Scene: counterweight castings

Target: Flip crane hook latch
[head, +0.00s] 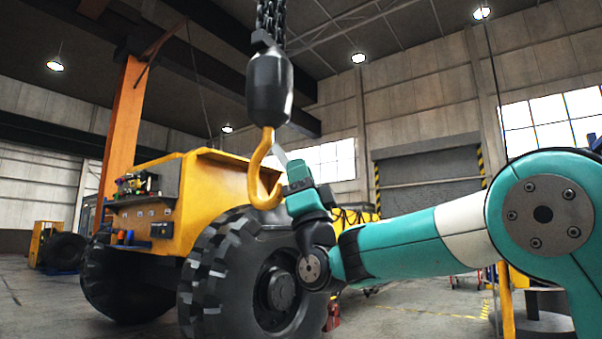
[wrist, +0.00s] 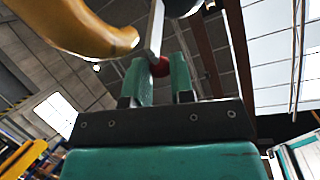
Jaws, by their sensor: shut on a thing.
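The yellow crane hook (head: 256,172) hangs below a dark hook block (head: 269,88) on a chain. Part of the hook (wrist: 85,28) also shows large at the upper left of the wrist view. The grey latch (head: 280,154) is a thin strip across the hook's mouth, slanting down toward my gripper. In the wrist view the latch (wrist: 155,28) runs down to a red knob (wrist: 160,67). My gripper (head: 297,172) is at the right of the hook's mouth, its teal fingers (wrist: 161,76) shut on the latch's knob end. The exact contact is partly hidden by the fingers.
A yellow vehicle (head: 200,190) with big black tyres (head: 215,275) stands behind and below the hook. An orange column (head: 121,140) rises at the left. A grey roller door (head: 430,185) is at the back. The air around the hook's left side looks free.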

